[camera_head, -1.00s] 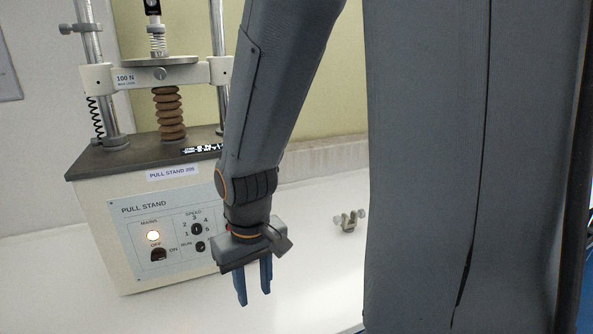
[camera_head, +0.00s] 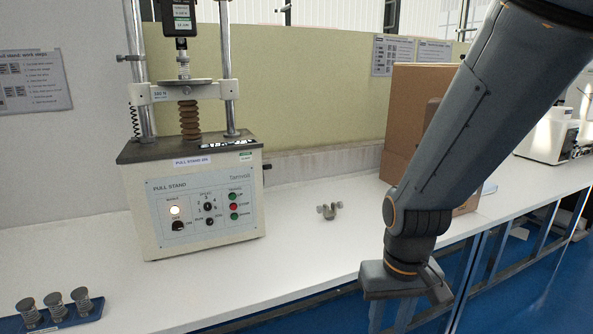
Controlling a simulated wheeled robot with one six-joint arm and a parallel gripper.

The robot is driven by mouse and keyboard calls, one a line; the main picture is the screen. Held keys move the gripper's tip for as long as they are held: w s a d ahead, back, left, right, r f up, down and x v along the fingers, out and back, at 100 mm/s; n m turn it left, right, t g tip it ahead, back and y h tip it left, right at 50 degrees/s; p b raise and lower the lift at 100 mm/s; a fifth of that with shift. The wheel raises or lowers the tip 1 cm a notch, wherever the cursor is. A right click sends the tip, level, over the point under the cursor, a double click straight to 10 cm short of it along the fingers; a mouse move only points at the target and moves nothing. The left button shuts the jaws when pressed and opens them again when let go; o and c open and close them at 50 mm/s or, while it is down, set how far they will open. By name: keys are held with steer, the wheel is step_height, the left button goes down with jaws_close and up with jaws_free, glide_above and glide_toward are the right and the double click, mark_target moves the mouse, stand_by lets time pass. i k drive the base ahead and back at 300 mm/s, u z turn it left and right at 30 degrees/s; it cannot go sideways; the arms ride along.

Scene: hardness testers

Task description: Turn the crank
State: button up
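I cannot make out a crank in this view. A cream pull stand (camera_head: 193,210) with a dial, switch and coloured buttons stands on the white bench at the left. Two steel columns, a crossbar and a brown bellows rise above it. My gripper (camera_head: 391,316) points down at the lower right, in front of the bench's front edge. Its two blue-grey fingers are apart, with nothing seen between them. The fingertips are near the bottom of the picture. It is well apart from the pull stand.
A small metal clamp (camera_head: 329,211) lies on the bench. A cardboard box (camera_head: 412,115) stands behind my arm. Several metal cylinders sit on a blue tray (camera_head: 62,322) at the lower left. A pale machine (camera_head: 549,137) stands at the far right. Blue floor (camera_head: 560,270) is clear at right.

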mark_target(266, 166)
steer(key=z, duration=0.5)
steer(key=i, duration=1.2)
steer(key=u, duration=0.6)
steer(key=i, duration=0.45)
steer(key=u, duration=0.55)
